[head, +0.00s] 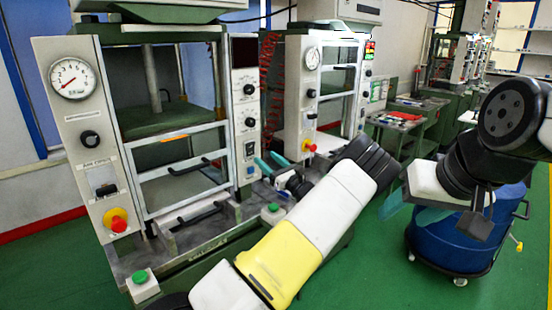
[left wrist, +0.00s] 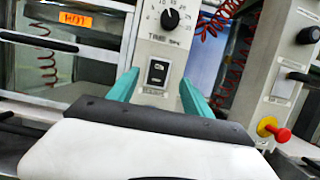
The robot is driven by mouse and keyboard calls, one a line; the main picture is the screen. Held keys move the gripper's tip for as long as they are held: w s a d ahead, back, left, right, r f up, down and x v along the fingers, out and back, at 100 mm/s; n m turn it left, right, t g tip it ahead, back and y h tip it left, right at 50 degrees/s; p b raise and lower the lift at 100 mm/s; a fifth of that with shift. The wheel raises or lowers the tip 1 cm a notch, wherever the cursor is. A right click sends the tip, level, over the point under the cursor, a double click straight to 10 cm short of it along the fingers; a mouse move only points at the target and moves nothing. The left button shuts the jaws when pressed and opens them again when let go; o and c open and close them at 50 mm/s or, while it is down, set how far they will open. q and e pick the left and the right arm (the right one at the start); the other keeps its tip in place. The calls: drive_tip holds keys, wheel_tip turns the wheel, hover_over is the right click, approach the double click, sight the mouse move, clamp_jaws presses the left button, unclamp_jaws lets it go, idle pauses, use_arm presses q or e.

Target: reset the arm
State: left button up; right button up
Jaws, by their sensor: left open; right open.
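My left arm comes in from the bottom of the head view, and its left gripper (head: 271,163) is in front of the lower right side of the near press (head: 90,140). In the left wrist view, the teal fingers of this gripper (left wrist: 158,82) stand apart with nothing between them. They frame the panel with a black switch (left wrist: 157,71) and a dial (left wrist: 169,18). Whether they touch the panel cannot be told. My right gripper (head: 408,213) hangs at the right, in front of the blue drum (head: 455,245). Its teal fingers are apart and no held object shows.
A second press (head: 312,100) stands behind and right of the near one. Green buttons (head: 140,277) and a red knob (head: 118,225) stick out at the near press. Carts with tools (head: 400,118) stand farther back.

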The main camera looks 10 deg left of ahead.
use_arm(q)
drive_tip(key=s+a+r+n+g, duration=0.1)
drive_tip(key=s+a+n+g, duration=0.7)
drive_tip(key=s+a, duration=0.1)
drive_tip(key=s+a+n+g+h, duration=0.2)
drive_tip(key=s+n+g+h, duration=0.2)
drive_tip(key=s+n+h, duration=0.55)
drive_tip(key=s+d+r+n+t+h, duration=0.2)
drive_tip(key=s+d+r+h, duration=0.3)
drive_tip(key=s+d, duration=0.3)
drive_tip(key=s+d+r+n+t+h, duration=0.3)
drive_tip(key=s+d, duration=0.5)
drive_tip(key=s, duration=0.8)
wheel_tip(320, 180, up, 4)
drive_tip(key=shift+d+f+n+h, duration=0.1)
drive_tip(key=shift+d+n+h, duration=0.2)
drive_tip(key=shift+n+h, duration=0.7)
drive_tip(key=shift+s, duration=0.1)
